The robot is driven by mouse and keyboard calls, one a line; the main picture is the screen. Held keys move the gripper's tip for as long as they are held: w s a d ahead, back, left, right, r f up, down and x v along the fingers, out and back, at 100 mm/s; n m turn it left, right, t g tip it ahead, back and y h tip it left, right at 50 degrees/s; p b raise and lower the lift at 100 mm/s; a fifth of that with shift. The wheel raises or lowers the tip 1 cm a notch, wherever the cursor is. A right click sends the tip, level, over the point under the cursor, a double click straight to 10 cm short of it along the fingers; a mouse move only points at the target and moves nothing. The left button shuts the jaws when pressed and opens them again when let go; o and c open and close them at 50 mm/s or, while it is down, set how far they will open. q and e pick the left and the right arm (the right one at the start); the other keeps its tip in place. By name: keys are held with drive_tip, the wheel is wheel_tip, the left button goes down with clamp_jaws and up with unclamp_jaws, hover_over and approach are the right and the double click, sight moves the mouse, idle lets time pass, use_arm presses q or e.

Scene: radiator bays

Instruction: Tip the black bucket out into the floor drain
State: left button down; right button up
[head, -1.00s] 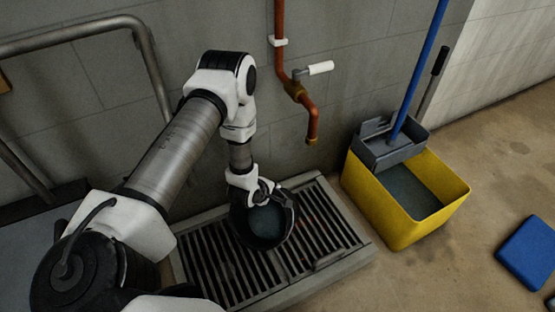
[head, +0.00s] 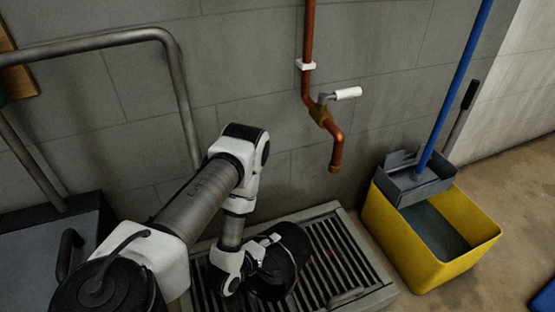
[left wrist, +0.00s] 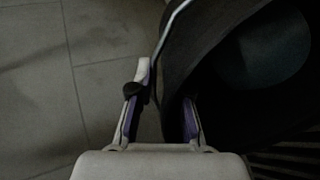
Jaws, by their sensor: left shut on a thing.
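The black bucket (head: 282,262) is over the floor drain's grate (head: 335,248), tilted on its side compared with upright. My left gripper (head: 256,256) is shut on the bucket's rim at its left side. In the left wrist view the bucket (left wrist: 205,55) fills the right side, with its wall between my fingers (left wrist: 162,115) and a thin wire handle across it. A dull grey-green round patch shows inside; I cannot tell whether it is water or the bottom. Whether the bucket touches the grate is unclear. My right gripper is not in view.
A copper pipe with a tap (head: 335,150) comes down the wall behind the drain. A yellow mop bucket (head: 400,235) with a grey wringer (head: 415,180) and a blue-handled mop (head: 455,85) stands to the right. A metal rail (head: 180,85) is at the left.

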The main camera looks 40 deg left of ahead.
use_arm(q)
drive_tip(key=shift+s+f, duration=0.15)
drive_tip(key=shift+s, duration=0.35)
drive_tip(key=p, duration=0.2)
drive_tip(key=shift+s+t+p, duration=0.3)
drive_tip(key=shift+s+t, duration=0.1)
drive_tip(key=shift+s+d+t+p, duration=0.1)
drive_tip(key=shift+s+t+p, duration=0.35)
drive_tip(key=shift+p, duration=0.3)
drive_tip(key=shift+s, duration=0.1)
drive_tip(key=shift+d+f, duration=0.1)
drive_tip(key=shift+f, duration=0.05)
